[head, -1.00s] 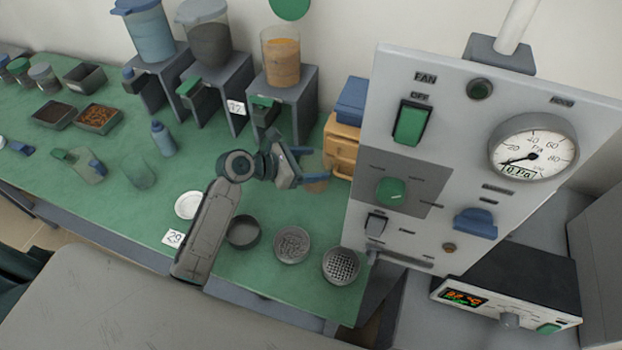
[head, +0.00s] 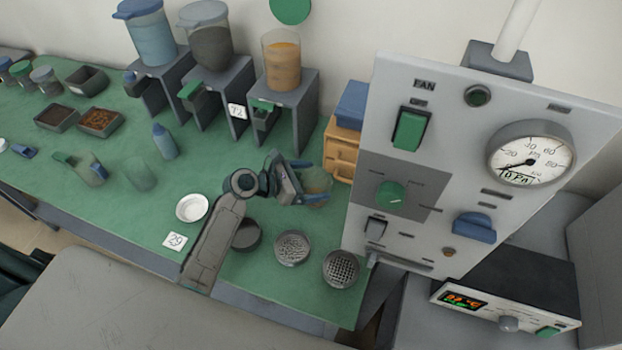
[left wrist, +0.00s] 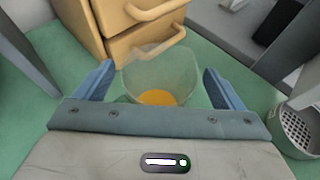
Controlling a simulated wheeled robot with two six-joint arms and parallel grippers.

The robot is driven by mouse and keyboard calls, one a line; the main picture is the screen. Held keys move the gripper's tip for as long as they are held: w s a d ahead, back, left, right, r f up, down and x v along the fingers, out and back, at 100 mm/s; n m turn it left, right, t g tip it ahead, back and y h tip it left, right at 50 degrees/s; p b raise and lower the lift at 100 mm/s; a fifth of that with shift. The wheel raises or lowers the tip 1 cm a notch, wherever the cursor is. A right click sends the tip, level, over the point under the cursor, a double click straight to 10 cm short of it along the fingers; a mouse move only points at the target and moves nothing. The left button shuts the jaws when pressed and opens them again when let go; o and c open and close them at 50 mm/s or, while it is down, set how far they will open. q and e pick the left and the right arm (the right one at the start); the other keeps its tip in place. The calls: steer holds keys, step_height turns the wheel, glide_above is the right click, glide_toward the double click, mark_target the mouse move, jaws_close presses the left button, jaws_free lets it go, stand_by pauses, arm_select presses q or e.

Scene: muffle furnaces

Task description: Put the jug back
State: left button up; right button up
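The jug is a clear, faintly green vessel (head: 316,181) with a little orange material in the bottom. It stands on the green bench in front of the wooden drawers; the left wrist view also shows the jug (left wrist: 160,77). My left gripper (head: 308,184) is open, with its blue fingers on either side of the jug. In the left wrist view, narrow gaps show between the jug and the fingers of my left gripper (left wrist: 165,88). The gripper hides part of the jug in the head view. My right gripper is not in view.
Wooden drawers (head: 342,150) stand close behind the jug. A dispenser with orange contents (head: 282,62) stands behind on a grey stand. A dark dish (head: 246,235) and two sieves (head: 292,247) lie in front. The furnace control panel (head: 450,130) rises at right.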

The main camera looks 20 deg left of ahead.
arm_select(q)
steer(key=shift+r, duration=0.1)
steer(key=b+v, duration=0.2)
steer(key=v, duration=1)
steer(key=shift+r, duration=0.1)
stand_by(1.2)
